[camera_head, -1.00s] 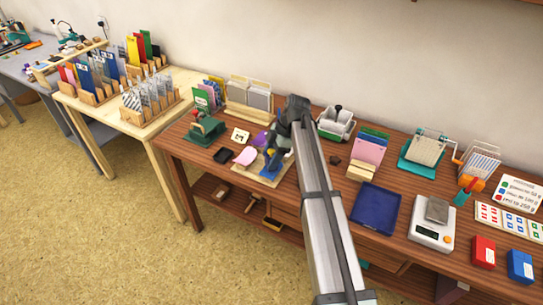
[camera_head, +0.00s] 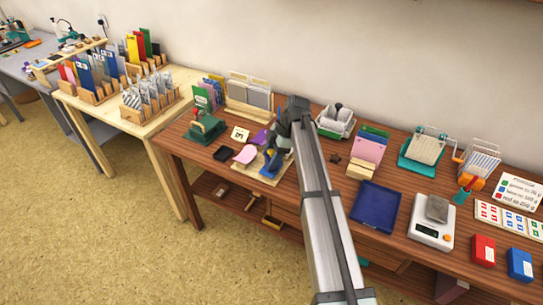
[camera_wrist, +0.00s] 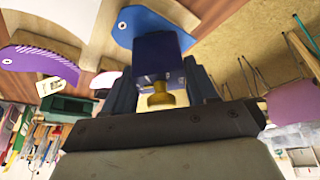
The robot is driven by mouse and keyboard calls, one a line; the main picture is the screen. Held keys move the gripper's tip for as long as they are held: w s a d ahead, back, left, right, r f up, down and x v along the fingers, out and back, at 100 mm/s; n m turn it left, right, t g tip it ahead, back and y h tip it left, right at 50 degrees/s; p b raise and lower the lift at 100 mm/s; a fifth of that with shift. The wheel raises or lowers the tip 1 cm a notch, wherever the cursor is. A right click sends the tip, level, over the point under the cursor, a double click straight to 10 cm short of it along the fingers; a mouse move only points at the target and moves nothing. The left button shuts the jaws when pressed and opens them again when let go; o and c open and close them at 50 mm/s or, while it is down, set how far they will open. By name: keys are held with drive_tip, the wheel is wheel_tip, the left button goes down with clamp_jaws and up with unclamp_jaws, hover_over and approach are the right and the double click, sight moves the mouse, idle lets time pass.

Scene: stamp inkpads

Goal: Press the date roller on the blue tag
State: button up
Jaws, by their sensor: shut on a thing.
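My gripper (camera_wrist: 165,95) is shut on the date roller (camera_wrist: 157,55), a dark blue block with a brass knob, seen between the fingers in the wrist view. The blue tag (camera_wrist: 150,20) lies right beyond the roller on a wooden board; the roller covers part of it. I cannot tell whether they touch.
A blue tray (camera_head: 376,206) and scale (camera_head: 433,226) lie to the right. Card racks (camera_head: 250,95) and a white container (camera_head: 336,121) stand behind.

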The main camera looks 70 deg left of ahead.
idle(0.5)
drive_tip(key=shift+r, duration=3.5)
